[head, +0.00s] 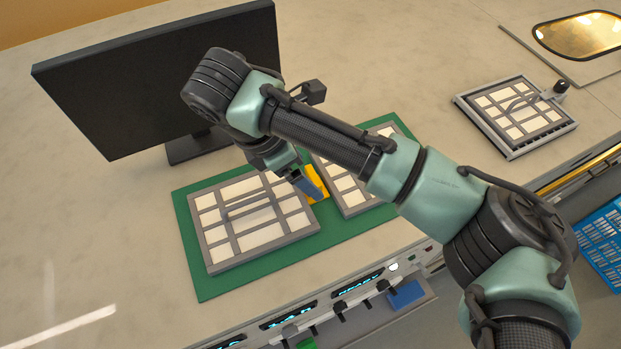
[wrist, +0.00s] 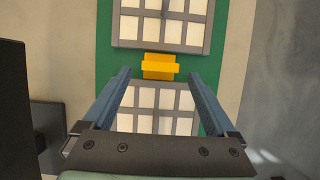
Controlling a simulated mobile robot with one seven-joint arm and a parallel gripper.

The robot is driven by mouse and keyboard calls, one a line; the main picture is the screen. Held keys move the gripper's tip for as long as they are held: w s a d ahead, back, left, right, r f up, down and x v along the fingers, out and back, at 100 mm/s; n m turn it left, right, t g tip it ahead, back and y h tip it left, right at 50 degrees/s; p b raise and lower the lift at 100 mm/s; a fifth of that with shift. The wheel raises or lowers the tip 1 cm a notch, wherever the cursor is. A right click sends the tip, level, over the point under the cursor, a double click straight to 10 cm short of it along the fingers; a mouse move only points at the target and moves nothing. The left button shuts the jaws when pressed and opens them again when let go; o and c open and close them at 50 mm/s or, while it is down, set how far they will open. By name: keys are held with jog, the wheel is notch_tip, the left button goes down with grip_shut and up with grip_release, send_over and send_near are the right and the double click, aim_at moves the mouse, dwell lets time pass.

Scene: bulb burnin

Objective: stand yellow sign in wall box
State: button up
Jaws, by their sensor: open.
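The yellow sign (head: 319,181) lies on the green mat between two grey-framed panels, partly hidden by my gripper in the head view. My gripper (head: 309,190) is above or beside the sign; the exact height is hard to tell. In the wrist view my gripper (wrist: 160,75) is open, its blue-grey fingers on either side of the sign with nothing between them touching it. I cannot make out for certain which fixture is the wall box.
The left panel (head: 208,218) and right panel (head: 356,200) flank the sign on the mat (head: 192,262). A monitor (head: 120,90) stands behind. The bench front carries lit displays, a blue piece (head: 405,295) and a green piece (head: 306,343). Another panel (head: 515,147) lies far right.

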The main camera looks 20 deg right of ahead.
jog(key=v, duration=0.8)
jog(key=shift+f, duration=0.1)
